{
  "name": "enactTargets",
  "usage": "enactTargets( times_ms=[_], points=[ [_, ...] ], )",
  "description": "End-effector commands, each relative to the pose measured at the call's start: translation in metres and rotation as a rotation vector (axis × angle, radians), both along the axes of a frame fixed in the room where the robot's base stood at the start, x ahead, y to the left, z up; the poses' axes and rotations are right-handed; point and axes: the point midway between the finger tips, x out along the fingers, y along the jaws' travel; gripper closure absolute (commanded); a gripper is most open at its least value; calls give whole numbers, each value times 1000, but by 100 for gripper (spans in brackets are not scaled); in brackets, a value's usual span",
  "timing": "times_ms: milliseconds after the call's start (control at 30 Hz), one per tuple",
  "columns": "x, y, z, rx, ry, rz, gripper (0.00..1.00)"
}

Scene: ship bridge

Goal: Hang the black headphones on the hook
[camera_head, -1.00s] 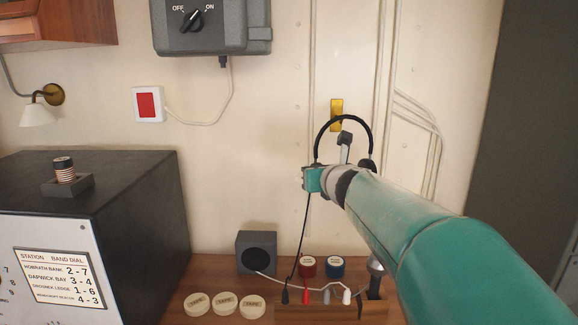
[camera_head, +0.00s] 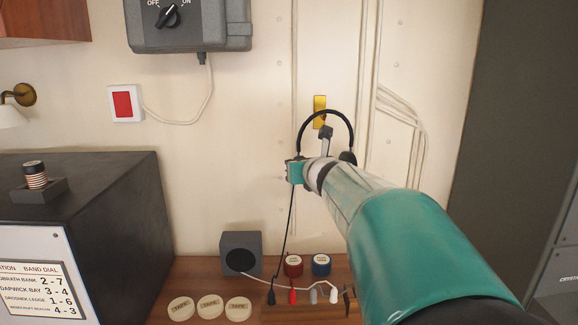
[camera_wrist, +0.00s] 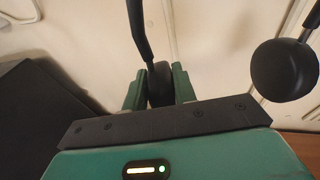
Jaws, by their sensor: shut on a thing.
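The black headphones (camera_head: 327,113) are held upright in my gripper in front of the wall, with the band arching up. My gripper (camera_wrist: 160,88) is shut on one ear cup, seen between its green fingers in the wrist view. The other ear cup (camera_wrist: 284,70) hangs free at the right. In the head view my gripper (camera_head: 296,171) is partly hidden by my own arm. The brass hook plate (camera_head: 319,104) is on the wall, just behind the top of the band.
A wooden bench below holds a small dark speaker box (camera_head: 241,254), red (camera_head: 293,265) and blue (camera_head: 321,264) pots, pale tape discs (camera_head: 209,307) and a cable rack. A black cabinet (camera_head: 80,190) stands at left. Cables run down the wall right of the plate.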

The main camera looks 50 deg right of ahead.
Motion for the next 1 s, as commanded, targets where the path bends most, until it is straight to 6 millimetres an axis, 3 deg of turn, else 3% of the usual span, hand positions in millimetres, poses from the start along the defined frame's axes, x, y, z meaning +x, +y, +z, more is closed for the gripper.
enactTargets(
  times_ms=[233, 1000],
  points=[
    [11, -11, -1, -2, 1, 0, 89],
    [15, -16, 0, -2, 2, 2, 89]
  ],
)
